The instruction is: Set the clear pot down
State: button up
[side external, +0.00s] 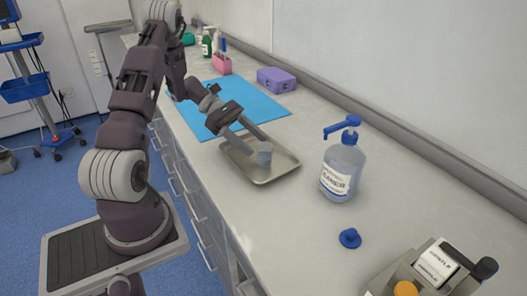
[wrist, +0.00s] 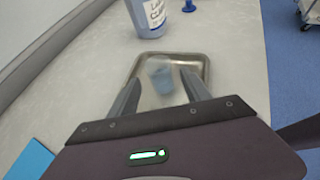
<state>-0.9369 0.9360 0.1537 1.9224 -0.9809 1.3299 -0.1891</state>
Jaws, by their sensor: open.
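The clear pot (side external: 264,154) is a small translucent bluish cup. It stands upright in the metal tray (side external: 279,176), and in the side view it appears at the tip of my gripper (side external: 256,146). In the wrist view the pot (wrist: 162,82) shows between the two fingers of my gripper (wrist: 160,88), blurred, with gaps to the fingers. The fingers are spread open around it. Whether the pot's base rests fully on the tray is hard to tell.
A blue-capped pump bottle (side external: 342,168) stands right of the tray, with a blue knob (side external: 350,238) in front. A blue mat (side external: 250,101), a purple box (side external: 276,80) and a pink holder (side external: 222,64) lie behind. The counter between tray and bottle is clear.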

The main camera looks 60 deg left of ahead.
jog(key=v, duration=0.6)
jog(key=shift+s+a+r, duration=0.1)
jog(key=shift+a+r, duration=0.1)
jog(key=s+d+r+m+g+y, duration=0.1)
jog(key=d+r+m+g+y, duration=0.15)
jog(key=d+r+m, duration=0.45)
jog(key=s+d+r+m+g+y, duration=0.1)
jog(key=d+r+m+g, duration=0.25)
jog(key=d, duration=0.55)
jog(key=s+d+r+m+t+y, duration=0.2)
jog(key=s+d+m+t+y, duration=0.1)
jog(key=s+d+m, duration=0.2)
jog(key=s+d+r+m+t+y, duration=0.2)
jog(key=s+d+r+m+y, duration=0.1)
jog(key=s+m, duration=0.5)
jog(key=shift+s+d+t+y, duration=0.45)
jog(key=shift+d+y, duration=0.2)
jog(key=shift+d, duration=0.35)
